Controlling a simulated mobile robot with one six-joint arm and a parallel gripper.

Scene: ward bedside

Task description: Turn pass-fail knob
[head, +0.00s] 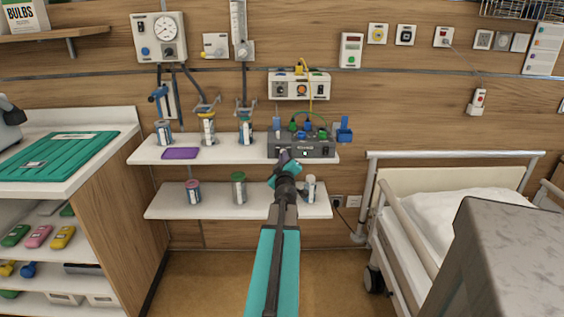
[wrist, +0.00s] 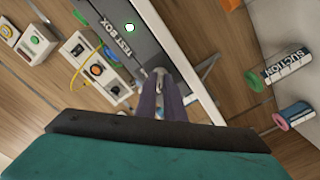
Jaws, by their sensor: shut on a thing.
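The grey test box (head: 318,151) stands on the upper wall shelf, with cables and coloured plugs on top. In the wrist view its dark front (wrist: 108,22) carries the words TEST BOX and a white spot ringed in green. My gripper (head: 284,157) is at the left end of the box's front. In the wrist view my gripper's purple fingers (wrist: 160,78) are closed together on a small pale knob at that end of the box. The fingers hide most of the pass-fail knob, so its pointer and setting cannot be read.
The upper shelf (head: 225,163) also holds several labelled canisters and a purple pad (head: 180,153). A white wall panel (head: 298,86) with a yellow cable hangs above the box. The lower shelf (head: 262,209) is below my wrist. A bed (head: 455,185) stands at right.

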